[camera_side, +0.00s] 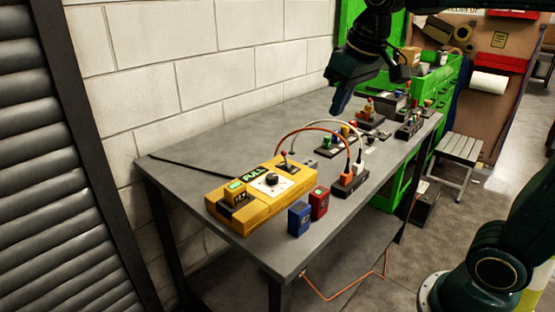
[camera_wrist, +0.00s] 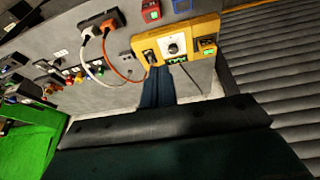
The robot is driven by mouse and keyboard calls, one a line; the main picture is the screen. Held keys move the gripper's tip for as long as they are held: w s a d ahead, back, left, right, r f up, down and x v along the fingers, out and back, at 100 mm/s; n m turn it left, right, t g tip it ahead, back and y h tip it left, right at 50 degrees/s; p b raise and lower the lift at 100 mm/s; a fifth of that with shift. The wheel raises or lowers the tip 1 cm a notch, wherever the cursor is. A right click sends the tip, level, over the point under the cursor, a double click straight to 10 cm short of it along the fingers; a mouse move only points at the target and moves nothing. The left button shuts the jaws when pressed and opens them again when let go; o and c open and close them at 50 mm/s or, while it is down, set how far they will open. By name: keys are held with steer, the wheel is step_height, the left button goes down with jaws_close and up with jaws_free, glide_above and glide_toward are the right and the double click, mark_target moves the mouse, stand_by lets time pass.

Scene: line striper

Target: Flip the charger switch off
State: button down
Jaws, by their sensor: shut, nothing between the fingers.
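The yellow charger (camera_side: 262,195) lies on the near end of the grey table, with a black dial (camera_side: 272,179) and a green-lit label on top. Its toggle switch (camera_side: 284,158) has a red-tipped lever standing up at the far end of the box. In the wrist view the charger (camera_wrist: 205,40) is at top right and the switch (camera_wrist: 149,57) at its left end. My gripper (camera_side: 339,104) is shut and empty, up above the table, apart from the switch. In the wrist view its fingertips (camera_wrist: 157,72) appear just below the switch. The lever's exact tilt is hard to tell.
A blue block (camera_side: 299,218) and a red block (camera_side: 319,202) stand beside the charger. A black power strip (camera_side: 350,184) holds plugs with arching orange and white cables. Several small switch boxes crowd the table's far end. A white brick wall (camera_side: 200,80) borders the back.

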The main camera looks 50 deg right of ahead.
steer(key=w+d+f+g, duration=0.15)
steer(key=w+d, duration=0.25)
steer(key=w, duration=1)
steer(key=m+g, duration=0.1)
glide_above(286, 160)
steer(key=w, duration=0.5)
step_height(286, 160, down, 9)
steer(key=shift+w+d+f+g, duration=0.25)
steer(key=shift+w+d+f, duration=0.2)
steer(key=shift+w, duration=0.1)
steer(key=shift+f, duration=0.1)
steer(key=f, duration=0.6)
steer(key=w+f, duration=0.1)
steer(key=f, duration=0.3)
steer(key=shift+d, duration=0.25)
steer(key=shift+s+a+r, duration=0.1)
steer(key=shift+s+r, duration=0.15)
steer(key=shift+s, duration=0.2)
steer(key=shift+s+a+r, duration=0.15)
steer(key=shift+s+r, duration=0.05)
steer(key=shift+s, duration=0.55)
steer(key=shift+s+a+r, duration=0.15)
steer(key=shift+s, duration=0.6)
